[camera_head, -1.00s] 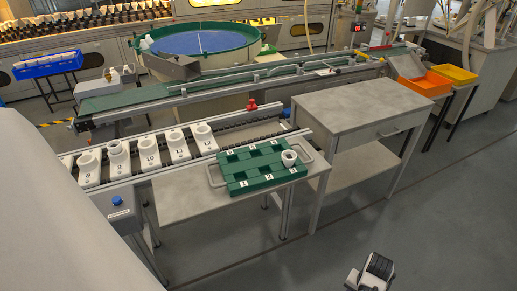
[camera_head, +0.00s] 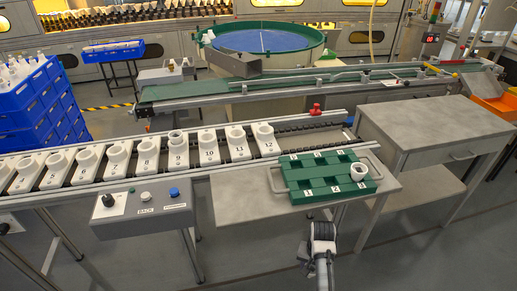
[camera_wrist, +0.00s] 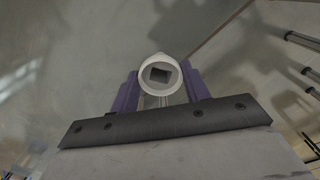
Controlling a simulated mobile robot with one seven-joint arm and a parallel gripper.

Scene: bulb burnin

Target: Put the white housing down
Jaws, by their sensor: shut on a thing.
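A white, ring-shaped housing (camera_wrist: 147,71) with an open, dark square centre sits between the two purple fingers of my gripper (camera_wrist: 159,88) in the wrist view. My gripper is shut on it, over a plain grey surface. In the head view my dark wrist (camera_head: 322,235) is at the lower middle, in front of the small table's front edge; the fingers and held housing cannot be made out there. Another white housing (camera_head: 357,173) stands in the right front pocket of the green numbered tray (camera_head: 325,191).
The tray lies on a grey table (camera_head: 235,188). A bare grey table (camera_head: 430,125) is at right. Blue crates (camera_head: 30,115) are stacked left.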

